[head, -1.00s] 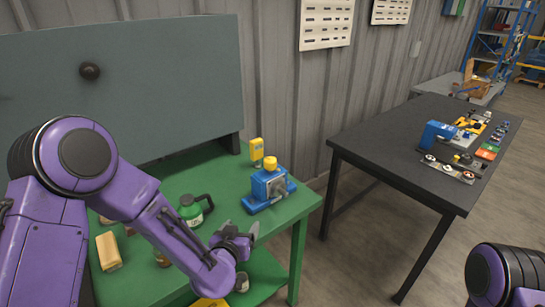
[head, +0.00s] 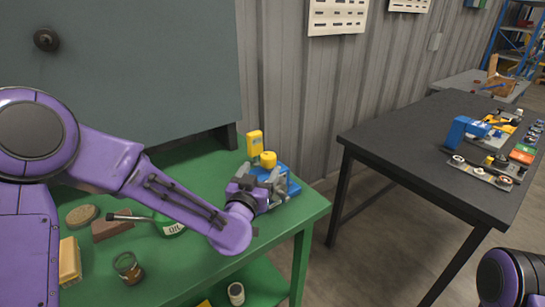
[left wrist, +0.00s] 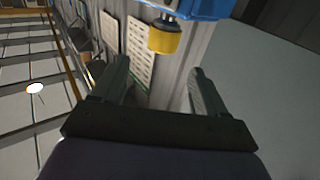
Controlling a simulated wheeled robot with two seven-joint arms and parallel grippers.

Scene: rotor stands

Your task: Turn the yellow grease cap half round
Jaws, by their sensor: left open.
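The yellow grease cap (head: 268,159) sits on top of the blue rotor stand (head: 293,184) near the right end of the green bench. My left gripper (head: 268,186) is close in front of the stand and covers part of it. In the left wrist view the cap (left wrist: 165,38) hangs from the blue body (left wrist: 205,8), upside down in the picture. The left gripper's fingers (left wrist: 160,78) are apart with nothing between them; the cap shows beyond their tips. My right gripper is out of view; only a piece of that arm shows at lower right.
A yellow device (head: 254,143) stands just behind the stand. A black table (head: 400,150) with parts stands apart at right.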

